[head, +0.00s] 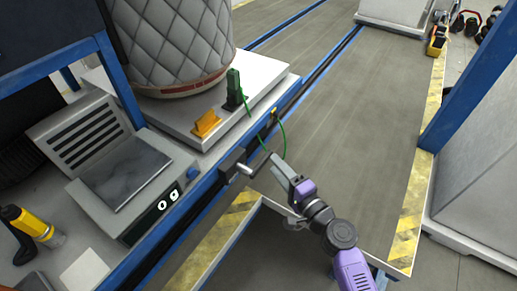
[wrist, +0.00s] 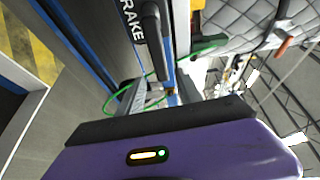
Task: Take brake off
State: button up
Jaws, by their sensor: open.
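The brake (head: 232,163) is a dark box on the blue rail, with a short handle (head: 246,170) sticking out toward my gripper. In the wrist view a black brake handle (wrist: 155,40) stands beside a dark panel with white lettering, of which "RAKE" (wrist: 132,25) is readable. My gripper (head: 279,166) is open and empty, just right of the handle and apart from it in the head view.
A thin green cable (head: 283,133) loops beside my gripper from a green plug (head: 234,90) on the pale platform (head: 262,75). An orange block (head: 206,123) sits there too. A control box (head: 125,165) stands at left. Yellow-black striped edging (head: 238,210) borders the grey floor.

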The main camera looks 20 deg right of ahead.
aim_at(264, 157)
jog(key=shift+a, duration=0.35)
jog(key=shift+w+a+r+y, duration=0.15)
jog(key=shift+w+a+y, duration=0.05)
jog(key=shift+y, duration=0.1)
jog(key=shift+x, duration=3.6)
jog(key=shift+d, duration=0.1)
grip_shut()
